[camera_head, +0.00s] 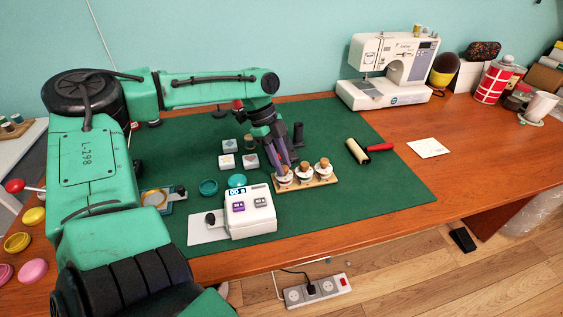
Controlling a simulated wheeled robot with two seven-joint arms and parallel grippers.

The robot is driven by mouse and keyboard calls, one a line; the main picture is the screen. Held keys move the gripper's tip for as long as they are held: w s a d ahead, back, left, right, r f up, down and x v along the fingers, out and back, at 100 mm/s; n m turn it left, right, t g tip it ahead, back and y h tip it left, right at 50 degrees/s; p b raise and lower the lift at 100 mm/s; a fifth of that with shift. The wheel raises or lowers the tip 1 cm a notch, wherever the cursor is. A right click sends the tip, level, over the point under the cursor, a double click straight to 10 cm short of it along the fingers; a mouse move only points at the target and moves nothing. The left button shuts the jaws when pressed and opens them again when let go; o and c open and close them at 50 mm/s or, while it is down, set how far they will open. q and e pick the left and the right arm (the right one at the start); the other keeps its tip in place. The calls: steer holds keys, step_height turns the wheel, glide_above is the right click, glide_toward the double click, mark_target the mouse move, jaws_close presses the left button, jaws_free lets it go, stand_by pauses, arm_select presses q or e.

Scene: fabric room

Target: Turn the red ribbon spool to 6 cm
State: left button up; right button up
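A wooden rack (309,183) on the green mat holds three small white spools with round wooden knobs: a left one (282,181), a middle one (304,176) and a right one (323,170). The left one shows a little red, but the view is too small to be sure that it is the red ribbon spool. No scale mark can be read. My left gripper (284,163) points down with its purple-grey fingers at the left spool's knob. The fingertips partly cover that spool, and whether they grip it is unclear. My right gripper is not in view.

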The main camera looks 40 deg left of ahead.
arm_select(q)
jaws_close()
